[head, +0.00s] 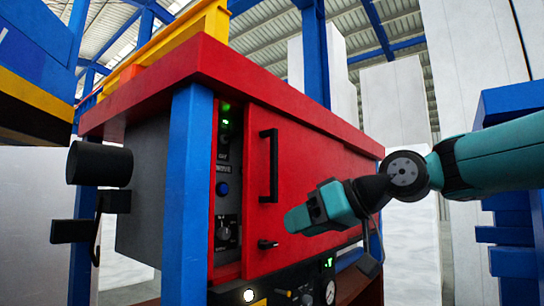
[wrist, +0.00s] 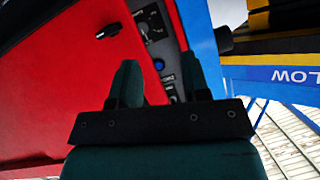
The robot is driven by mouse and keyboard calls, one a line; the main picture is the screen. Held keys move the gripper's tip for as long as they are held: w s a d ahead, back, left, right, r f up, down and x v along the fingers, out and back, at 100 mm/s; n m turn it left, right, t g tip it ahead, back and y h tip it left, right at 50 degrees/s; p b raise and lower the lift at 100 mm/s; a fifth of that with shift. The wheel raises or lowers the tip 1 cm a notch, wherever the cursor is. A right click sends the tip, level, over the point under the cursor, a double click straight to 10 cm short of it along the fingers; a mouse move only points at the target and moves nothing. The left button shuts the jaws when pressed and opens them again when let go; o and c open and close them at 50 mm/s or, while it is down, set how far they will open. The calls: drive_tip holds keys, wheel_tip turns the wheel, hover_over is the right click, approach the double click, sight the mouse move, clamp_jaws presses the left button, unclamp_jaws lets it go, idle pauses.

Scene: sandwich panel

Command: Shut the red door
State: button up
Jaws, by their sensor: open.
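The red door (head: 318,170) is on the front of the red-topped cabinet, with an upright black handle (head: 269,165) near its left edge. A small black latch knob (head: 268,244) is below the handle. The door stands close to the frame beside the control panel; I cannot tell whether a small gap remains. My teal gripper (head: 299,217) is in front of the door's lower part, right of the handle. In the wrist view its two fingers (wrist: 160,78) are apart with nothing between them. The door (wrist: 60,85) fills the left there, with a black knob (wrist: 107,32) on it.
A control panel (head: 225,185) with a blue button and dial is left of the door, beside a blue post (head: 187,190). A gauge panel (head: 305,290) runs below. A black cylinder (head: 98,164) juts out at the cabinet's left. A blue structure (head: 512,200) stands at right.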

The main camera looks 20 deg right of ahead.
sight(276, 152)
drive_tip(key=w+d+r+n+t+y, duration=0.1)
drive_tip(key=d+r+t, duration=0.1)
drive_tip(key=d+r, duration=0.45)
drive_tip(key=w+d+r+n+t+y, duration=0.1)
drive_tip(key=d+r+t, duration=0.2)
drive_tip(key=r, duration=0.6)
drive_tip(key=p+x, duration=0.2)
drive_tip(key=x, duration=0.3)
drive_tip(key=p+x, duration=0.2)
drive_tip(key=x, duration=0.3)
drive_tip(key=f+p+x, duration=0.1)
drive_tip(key=p+x, duration=0.2)
drive_tip(key=x, duration=0.3)
drive_tip(key=shift+w+a+f, duration=0.2)
drive_tip(key=shift+w+a, duration=0.15)
drive_tip(key=shift+w, duration=0.1)
clamp_jaws()
drive_tip(key=shift+a, duration=0.1)
